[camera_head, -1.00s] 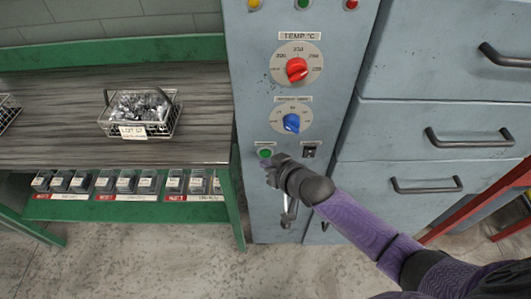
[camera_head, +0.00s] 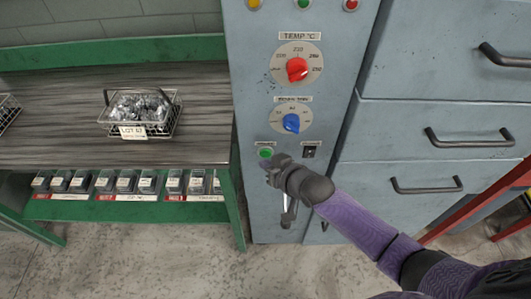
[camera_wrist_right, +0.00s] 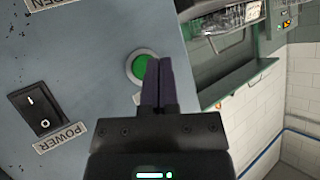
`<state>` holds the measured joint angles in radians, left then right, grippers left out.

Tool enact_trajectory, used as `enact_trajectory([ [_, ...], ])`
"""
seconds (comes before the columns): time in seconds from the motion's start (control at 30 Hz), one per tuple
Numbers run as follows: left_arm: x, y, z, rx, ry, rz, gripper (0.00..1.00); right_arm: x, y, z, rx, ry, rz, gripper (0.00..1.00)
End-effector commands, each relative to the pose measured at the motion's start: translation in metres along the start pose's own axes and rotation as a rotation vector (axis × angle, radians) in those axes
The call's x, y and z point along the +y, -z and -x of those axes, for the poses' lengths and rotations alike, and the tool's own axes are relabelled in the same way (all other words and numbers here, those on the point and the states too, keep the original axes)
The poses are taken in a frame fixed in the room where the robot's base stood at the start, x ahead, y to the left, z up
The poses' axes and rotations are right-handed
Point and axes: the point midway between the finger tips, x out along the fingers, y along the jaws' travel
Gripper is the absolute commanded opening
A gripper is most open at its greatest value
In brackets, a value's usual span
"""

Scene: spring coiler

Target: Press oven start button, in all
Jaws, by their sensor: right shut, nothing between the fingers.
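The green start button (camera_head: 265,152) sits on the grey-blue oven panel (camera_head: 268,100), low on its left side, below the blue dial (camera_head: 291,123). It also shows in the right wrist view as a green round button (camera_wrist_right: 143,66) in a pale ring. My right gripper (camera_head: 268,168) is shut and empty, just below the button in the head view. In the right wrist view its fingertips (camera_wrist_right: 159,60) overlap the button's right edge. I cannot tell whether they touch it. My left gripper is not in view.
A black power switch (camera_wrist_right: 40,112) is beside the button, also seen in the head view (camera_head: 310,150). A red dial (camera_head: 297,69) is higher up. A bench (camera_head: 60,120) with a wire basket (camera_head: 160,128) stands left. Drawers with handles (camera_head: 470,138) are right.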

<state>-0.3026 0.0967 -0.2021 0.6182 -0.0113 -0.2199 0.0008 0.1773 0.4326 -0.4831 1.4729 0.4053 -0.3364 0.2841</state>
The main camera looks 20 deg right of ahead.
Motion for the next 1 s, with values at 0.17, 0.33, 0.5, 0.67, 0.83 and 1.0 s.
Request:
enact_trajectory([
  [0.17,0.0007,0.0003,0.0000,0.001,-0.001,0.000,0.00,0.0000,0.0000,0.0000,0.000,0.000,0.000,0.00],
  [0.33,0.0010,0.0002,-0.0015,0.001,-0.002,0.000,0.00,0.0013,0.0011,-0.0019,0.001,0.000,0.001,0.00],
  [0.5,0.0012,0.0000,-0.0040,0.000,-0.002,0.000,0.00,0.0045,0.0037,-0.0060,-0.001,0.000,0.001,0.00],
  [0.67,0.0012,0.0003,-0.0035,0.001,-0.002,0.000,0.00,0.0044,0.0044,-0.0058,0.000,0.000,0.000,0.00],
  [0.83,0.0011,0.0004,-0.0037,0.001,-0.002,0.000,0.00,0.0044,0.0045,-0.0060,0.000,0.000,0.000,0.00],
  [1.0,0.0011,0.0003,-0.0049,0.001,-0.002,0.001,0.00,0.0054,0.0054,-0.0074,0.000,0.000,0.001,0.00],
])
